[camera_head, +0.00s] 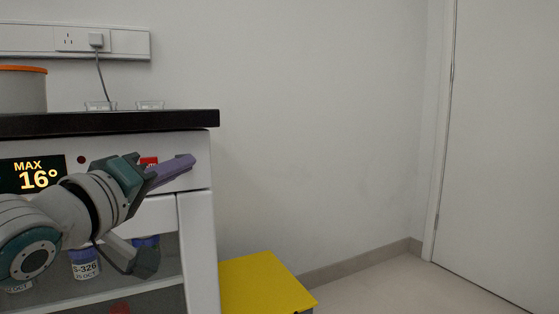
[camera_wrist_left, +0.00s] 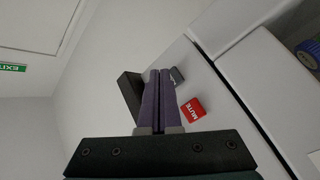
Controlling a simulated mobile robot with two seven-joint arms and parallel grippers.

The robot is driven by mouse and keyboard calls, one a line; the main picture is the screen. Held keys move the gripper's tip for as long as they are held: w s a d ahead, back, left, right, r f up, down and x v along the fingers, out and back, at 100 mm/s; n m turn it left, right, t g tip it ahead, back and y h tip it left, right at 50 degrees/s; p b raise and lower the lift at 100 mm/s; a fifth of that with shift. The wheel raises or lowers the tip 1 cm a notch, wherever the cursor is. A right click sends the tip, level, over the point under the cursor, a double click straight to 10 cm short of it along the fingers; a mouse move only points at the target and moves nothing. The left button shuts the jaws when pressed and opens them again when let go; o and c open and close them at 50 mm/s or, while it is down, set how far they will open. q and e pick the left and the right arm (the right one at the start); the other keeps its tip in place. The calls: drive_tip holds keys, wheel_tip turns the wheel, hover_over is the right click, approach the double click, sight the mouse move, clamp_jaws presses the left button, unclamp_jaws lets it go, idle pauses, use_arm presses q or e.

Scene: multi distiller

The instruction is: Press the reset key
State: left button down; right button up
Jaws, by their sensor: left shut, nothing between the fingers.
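The left gripper (camera_head: 190,160) is in front of the white front panel of the cabinet, with its purple fingers closed together and empty. In the left wrist view the closed fingers (camera_wrist_left: 159,73) point towards a small grey key (camera_wrist_left: 177,76), which sits just right of the fingertips. The lettering on the grey key is too small to read, and I cannot tell whether the fingers touch it. A red key marked MUTE (camera_wrist_left: 193,110) is beside it. In the head view the red key (camera_head: 149,161) is partly behind the gripper and the grey key is hidden.
A display reading MAX 16° (camera_head: 38,174) and a dark red indicator (camera_head: 81,159) are on the panel. The dark worktop (camera_head: 120,122) overhangs above. Labelled jars (camera_head: 85,264) stand below. A yellow-topped item (camera_head: 265,283) is on the floor at right, with open floor beyond.

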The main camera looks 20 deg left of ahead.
use_arm(q)
drive_tip(key=shift+w+a, duration=0.1)
drive_tip(key=shift+a, duration=0.05)
idle(0.4)
drive_tip(key=shift+w+a, duration=0.2)
drive_tip(key=shift+a, duration=0.05)
drive_tip(key=shift+s+d+r+p, duration=0.15)
drive_tip(key=shift+d+p, duration=0.1)
drive_tip(key=shift+p, duration=0.4)
drive_tip(key=shift+s+d+f, duration=0.15)
drive_tip(key=shift+f, duration=0.05)
